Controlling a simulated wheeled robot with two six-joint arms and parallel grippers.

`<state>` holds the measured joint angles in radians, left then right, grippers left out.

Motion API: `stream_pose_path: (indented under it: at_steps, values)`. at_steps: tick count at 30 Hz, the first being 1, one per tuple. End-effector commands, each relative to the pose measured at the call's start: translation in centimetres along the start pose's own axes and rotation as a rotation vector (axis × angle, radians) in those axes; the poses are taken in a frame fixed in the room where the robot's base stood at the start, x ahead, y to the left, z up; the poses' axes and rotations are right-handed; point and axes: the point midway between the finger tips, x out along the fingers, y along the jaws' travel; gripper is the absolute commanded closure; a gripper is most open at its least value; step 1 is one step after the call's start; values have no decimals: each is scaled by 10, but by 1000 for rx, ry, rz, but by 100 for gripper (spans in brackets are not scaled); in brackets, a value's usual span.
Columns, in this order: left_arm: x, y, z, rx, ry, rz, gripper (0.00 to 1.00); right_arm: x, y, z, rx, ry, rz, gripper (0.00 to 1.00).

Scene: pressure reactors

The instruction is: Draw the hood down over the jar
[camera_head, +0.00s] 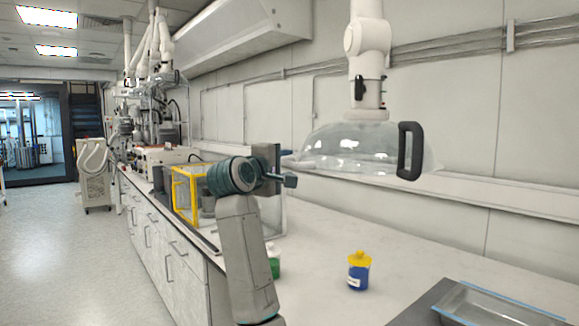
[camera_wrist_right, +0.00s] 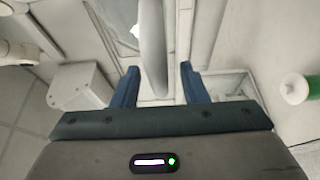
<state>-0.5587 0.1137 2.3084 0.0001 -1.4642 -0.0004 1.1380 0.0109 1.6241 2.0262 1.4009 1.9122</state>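The hood is a clear dome (camera_head: 345,148) hanging from a jointed white arm above the bench, with a black handle (camera_head: 410,150) on its right side. A blue jar with a yellow lid (camera_head: 358,271) stands upright on the bench, well below the hood. My right gripper (camera_head: 290,180) is at the hood's left edge in the head view, too small there to judge contact. In the right wrist view its blue fingers (camera_wrist_right: 158,84) are apart, with a pale curved edge passing beyond the gap; I cannot tell what it belongs to. My left gripper is not in view.
A green container (camera_head: 274,267) is partly hidden behind my right arm; a white bottle with green (camera_wrist_right: 297,88) shows in the wrist view. A yellow-framed clear box (camera_head: 187,194) stands at the left. A tray (camera_head: 480,307) lies front right.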

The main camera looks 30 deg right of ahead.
Motion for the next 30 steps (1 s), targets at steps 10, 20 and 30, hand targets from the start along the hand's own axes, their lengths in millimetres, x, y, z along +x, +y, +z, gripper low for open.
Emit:
stream_pose_path:
  at_steps: [10,20,30]
  values:
    - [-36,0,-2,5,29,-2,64,-67,-2,-1,1,3,-1,60]
    - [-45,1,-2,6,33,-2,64,-82,0,0,-1,-1,1,60]
    - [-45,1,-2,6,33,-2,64,-81,0,0,-1,-1,1,60]
